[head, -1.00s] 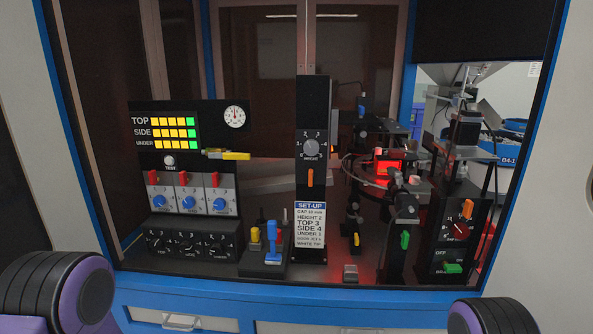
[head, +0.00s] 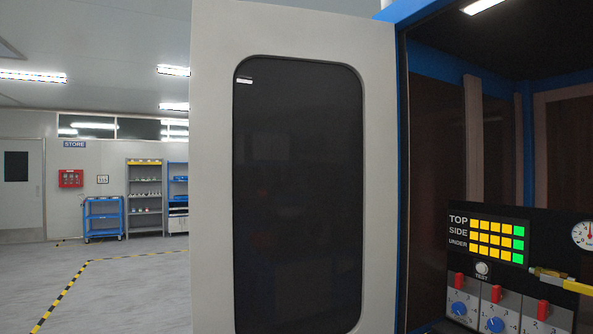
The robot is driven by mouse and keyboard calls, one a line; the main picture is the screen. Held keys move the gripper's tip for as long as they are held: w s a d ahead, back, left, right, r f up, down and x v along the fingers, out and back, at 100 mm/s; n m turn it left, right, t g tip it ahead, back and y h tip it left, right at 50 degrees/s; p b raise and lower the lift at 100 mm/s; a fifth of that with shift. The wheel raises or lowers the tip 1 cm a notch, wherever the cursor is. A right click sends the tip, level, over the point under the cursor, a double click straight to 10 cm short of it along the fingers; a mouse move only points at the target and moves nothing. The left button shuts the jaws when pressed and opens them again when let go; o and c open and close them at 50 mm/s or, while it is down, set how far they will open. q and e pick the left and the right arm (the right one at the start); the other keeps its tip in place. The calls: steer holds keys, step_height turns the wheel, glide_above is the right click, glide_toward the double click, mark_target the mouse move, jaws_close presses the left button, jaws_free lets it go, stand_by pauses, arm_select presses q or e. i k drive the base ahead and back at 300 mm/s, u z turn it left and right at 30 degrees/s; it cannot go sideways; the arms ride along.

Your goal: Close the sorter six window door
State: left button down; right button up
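A light grey door (head: 215,200) with a dark rounded window (head: 300,200) fills the middle of the head view. It stands open, swung out to the left of the sorter's blue frame (head: 402,200). A small white label is at the window's top left corner. The sorter's dark interior is open to view on the right. No handle shows on the door, and its lower edge is out of the picture. Neither of my grippers is in view.
Inside the sorter at the right are a panel with yellow and green lights (head: 497,240), blue knobs (head: 459,308) and a dial (head: 585,234). Grey floor (head: 140,290) with striped tape lies left of the door. A blue cart (head: 103,218) and shelves (head: 145,200) stand far back.

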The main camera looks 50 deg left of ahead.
mark_target(294, 187)
steer(key=u, duration=3.35)
steer(key=i, duration=3.75)
steer(key=z, duration=4.7)
steer(key=i, duration=1.65)
steer(key=u, duration=0.05)
